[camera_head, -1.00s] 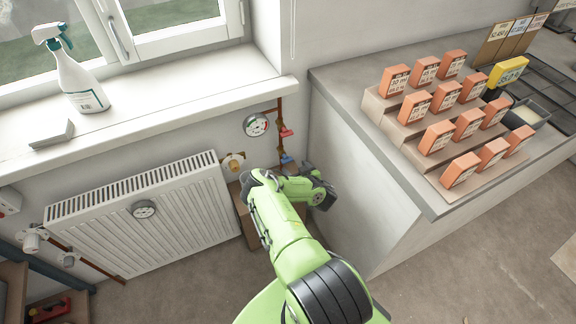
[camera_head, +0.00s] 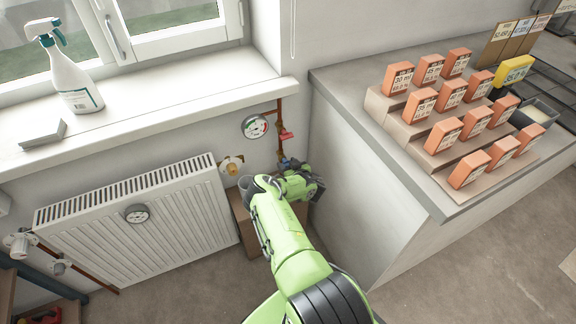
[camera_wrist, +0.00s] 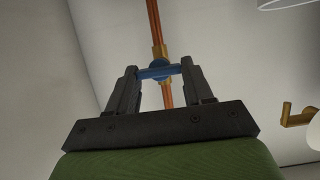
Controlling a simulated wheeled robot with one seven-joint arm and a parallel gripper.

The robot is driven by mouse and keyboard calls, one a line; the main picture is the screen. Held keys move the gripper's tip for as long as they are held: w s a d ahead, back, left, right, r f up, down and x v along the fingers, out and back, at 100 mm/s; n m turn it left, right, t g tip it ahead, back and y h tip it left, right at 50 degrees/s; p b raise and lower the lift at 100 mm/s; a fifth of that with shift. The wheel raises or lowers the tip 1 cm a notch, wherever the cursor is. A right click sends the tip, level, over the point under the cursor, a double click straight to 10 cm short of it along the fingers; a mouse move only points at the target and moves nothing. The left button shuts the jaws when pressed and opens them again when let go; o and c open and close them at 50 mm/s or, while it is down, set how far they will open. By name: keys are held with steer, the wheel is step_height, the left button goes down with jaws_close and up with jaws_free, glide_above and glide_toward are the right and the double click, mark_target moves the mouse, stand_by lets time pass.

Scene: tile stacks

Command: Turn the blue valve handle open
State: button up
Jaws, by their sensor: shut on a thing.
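The blue valve handle (camera_wrist: 157,72) sits on a copper pipe (camera_wrist: 154,25) with brass fittings. In the wrist view it lies crosswise to the pipe, between the two dark fingers of my gripper (camera_wrist: 159,68). The fingers are shut on its two ends. In the head view my gripper (camera_head: 303,178) is low by the wall, at the pipe below the window sill, and the arm hides most of the blue handle.
A red valve handle (camera_head: 287,135) is higher on the pipe, beside a round gauge (camera_head: 254,127). A white radiator (camera_head: 140,215) stands left, and a brown box (camera_head: 250,232) is under my arm. The counter (camera_head: 430,207) with orange boxes is close on the right.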

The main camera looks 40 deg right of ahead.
steer(key=shift+c, duration=0.4)
steer(key=shift+w+a+f+n+h+b, duration=0.1)
steer(key=shift+a+n+h+b, duration=0.1)
steer(key=shift+n+h+b, duration=0.85)
steer(key=n+h+b, duration=0.1)
steer(key=n, duration=0.1)
steer(key=n+h+b, duration=0.1)
steer(key=n+b, duration=0.1)
steer(key=shift+a+f, duration=0.15)
steer(key=shift+a, duration=0.05)
steer(key=n+h, duration=0.1)
steer(key=n, duration=0.1)
steer(key=n+h, duration=0.1)
steer(key=n, duration=0.1)
steer(key=n+h, duration=0.1)
steer(key=n, duration=0.2)
steer(key=shift+a+f+t, duration=0.15)
steer(key=shift+f+t, duration=0.1)
steer(key=shift+t, duration=0.15)
steer(key=shift+n+h, duration=0.25)
